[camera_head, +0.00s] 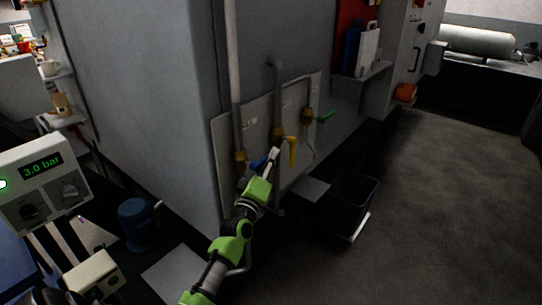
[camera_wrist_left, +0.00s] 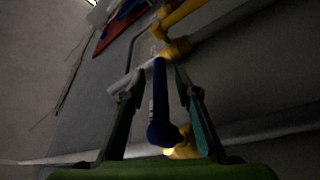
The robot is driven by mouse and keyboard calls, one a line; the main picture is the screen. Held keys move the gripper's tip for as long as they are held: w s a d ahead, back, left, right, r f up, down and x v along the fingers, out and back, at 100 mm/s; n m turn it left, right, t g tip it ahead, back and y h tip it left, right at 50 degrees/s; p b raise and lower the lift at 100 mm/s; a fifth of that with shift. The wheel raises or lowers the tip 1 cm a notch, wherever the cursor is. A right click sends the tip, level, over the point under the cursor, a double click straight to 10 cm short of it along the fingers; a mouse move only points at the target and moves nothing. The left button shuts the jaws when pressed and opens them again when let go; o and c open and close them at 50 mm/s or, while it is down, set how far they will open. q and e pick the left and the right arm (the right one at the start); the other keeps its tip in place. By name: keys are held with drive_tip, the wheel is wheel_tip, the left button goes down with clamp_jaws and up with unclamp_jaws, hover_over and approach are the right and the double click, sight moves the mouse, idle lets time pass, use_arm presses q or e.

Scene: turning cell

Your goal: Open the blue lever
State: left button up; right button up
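The blue lever (camera_head: 258,163) is on a pipe at the left of the wall panel, partly hidden by my left gripper (camera_head: 272,158). In the left wrist view the blue lever (camera_wrist_left: 160,105) runs lengthwise between the two fingers of my left gripper (camera_wrist_left: 155,84). The fingers are apart, with a visible gap on each side of the lever. The lever's round hub is near the palm, beside a yellow valve body (camera_wrist_left: 182,147). My right gripper is not in view.
A yellow lever (camera_head: 292,151) is close to the right of my left gripper, and a green lever (camera_head: 326,116) is farther right on the panel (camera_head: 262,118). A black bin (camera_head: 352,198) stands on the floor to the right. The floor (camera_head: 450,190) beyond is clear.

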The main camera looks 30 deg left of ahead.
use_arm(q)
drive_tip(key=shift+x, duration=0.8)
clamp_jaws()
